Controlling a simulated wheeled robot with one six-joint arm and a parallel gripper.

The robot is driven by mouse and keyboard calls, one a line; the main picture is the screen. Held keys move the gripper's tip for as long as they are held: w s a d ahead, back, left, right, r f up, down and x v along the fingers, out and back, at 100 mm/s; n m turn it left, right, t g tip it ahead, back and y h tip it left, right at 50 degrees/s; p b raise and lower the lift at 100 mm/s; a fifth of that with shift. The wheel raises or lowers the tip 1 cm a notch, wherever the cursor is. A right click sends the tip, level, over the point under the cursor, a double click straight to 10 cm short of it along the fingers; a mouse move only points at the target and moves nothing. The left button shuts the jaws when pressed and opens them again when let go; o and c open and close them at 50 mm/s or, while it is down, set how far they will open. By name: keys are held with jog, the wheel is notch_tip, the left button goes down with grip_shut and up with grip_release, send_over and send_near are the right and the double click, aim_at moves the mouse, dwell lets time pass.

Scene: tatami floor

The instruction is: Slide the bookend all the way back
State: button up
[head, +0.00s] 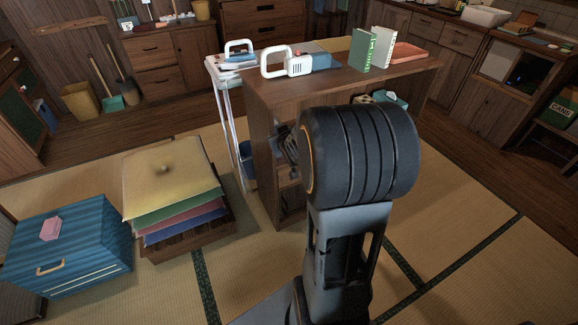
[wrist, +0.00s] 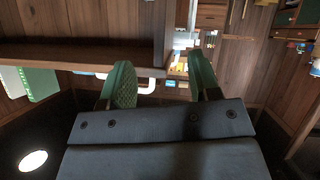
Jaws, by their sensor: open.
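A green upright book-like piece (head: 361,50) and a white one (head: 383,47) stand side by side on top of the wooden cabinet (head: 330,82). I cannot tell which of them, if either, is the bookend. In the wrist view, which looks turned upside down, the green piece (wrist: 40,83) and the white piece (wrist: 13,82) show at the left edge. My gripper (wrist: 158,64) is open, its two green-padded fingers apart with nothing held between them. In the head view my arm hides most of it, low beside the cabinet.
A blue iron-like thing with a white handle (head: 310,65), another iron (head: 238,58) and a reddish tray (head: 407,53) are on or beside the cabinet top. A cushion stack (head: 170,178) and a blue box (head: 75,245) stand at left. Tatami at right is clear.

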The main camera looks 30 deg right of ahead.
jog(key=d+f+t+b, duration=0.3)
jog(key=d+f+b, duration=0.25)
jog(key=f, duration=0.45)
jog(key=d+f+t+b, duration=0.3)
jog(key=d+f+b, duration=0.25)
jog(key=f, duration=0.45)
jog(key=shift+n, duration=0.3)
jog(key=b+x, duration=0.1)
jog(key=x, duration=0.3)
jog(key=b+x, duration=0.1)
jog(key=x, duration=0.4)
jog(key=a+b+x, duration=0.1)
jog(key=x, duration=0.3)
jog(key=shift+w+r+b, duration=0.2)
jog(key=shift+w+b, duration=0.15)
jog(key=shift+w, duration=0.15)
grip_shut()
